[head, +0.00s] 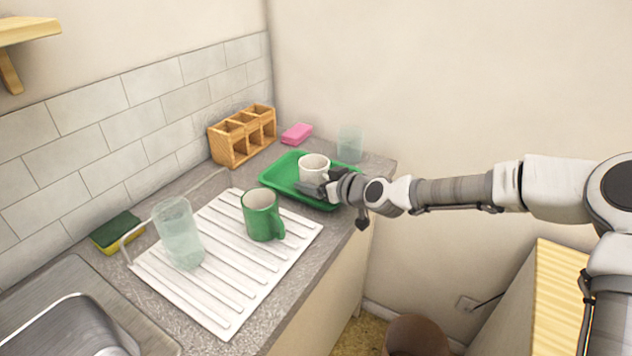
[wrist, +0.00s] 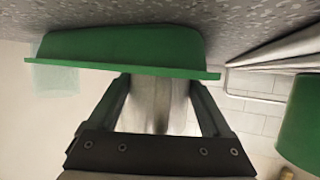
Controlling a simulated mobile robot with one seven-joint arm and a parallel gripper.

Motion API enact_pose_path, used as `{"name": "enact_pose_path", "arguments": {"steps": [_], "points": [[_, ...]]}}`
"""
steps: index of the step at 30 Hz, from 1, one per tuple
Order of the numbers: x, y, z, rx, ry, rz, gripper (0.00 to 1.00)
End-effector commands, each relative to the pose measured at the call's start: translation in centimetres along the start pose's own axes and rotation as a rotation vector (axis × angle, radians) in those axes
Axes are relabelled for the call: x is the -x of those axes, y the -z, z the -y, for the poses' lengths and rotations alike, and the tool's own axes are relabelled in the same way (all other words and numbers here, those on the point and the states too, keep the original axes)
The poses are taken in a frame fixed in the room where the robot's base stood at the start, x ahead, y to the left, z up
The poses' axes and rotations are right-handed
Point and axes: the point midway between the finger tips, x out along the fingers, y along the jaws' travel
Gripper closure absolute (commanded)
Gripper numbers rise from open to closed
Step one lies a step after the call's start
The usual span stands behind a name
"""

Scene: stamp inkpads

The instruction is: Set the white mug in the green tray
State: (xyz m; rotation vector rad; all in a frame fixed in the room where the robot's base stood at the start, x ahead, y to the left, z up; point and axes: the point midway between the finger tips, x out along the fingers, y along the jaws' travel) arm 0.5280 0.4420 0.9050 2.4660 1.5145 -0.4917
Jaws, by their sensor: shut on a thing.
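The white mug (head: 313,168) is upright within the outline of the green tray (head: 279,178) in the head view. My gripper (head: 327,187) reaches in from the right and is shut on the mug's near right side. In the wrist view, the pale mug (wrist: 158,108) shows between the two dark fingers of my gripper (wrist: 162,95). The tray's rim (wrist: 125,68) crosses in front and hides the fingertips and part of the mug. I cannot tell whether the mug's base touches the tray floor.
A green mug (head: 261,215) and a clear glass (head: 178,235) stand on the white drying rack (head: 215,312). Another glass (head: 350,145), a pink sponge (head: 297,133) and a wooden caddy (head: 240,137) stand behind the tray. The counter edge is close on the right.

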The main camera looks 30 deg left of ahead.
Motion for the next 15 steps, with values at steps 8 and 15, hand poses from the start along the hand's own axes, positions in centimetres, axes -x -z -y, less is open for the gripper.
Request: {"name": "enact_pose_path", "arguments": {"steps": [8, 15], "points": [[-0.05, -0.15, -0.02, 0.000, 0.000, 0.000, 0.03], [-0.04, -0.11, -0.02, -0.001, 0.000, 0.000, 0.00]]}}
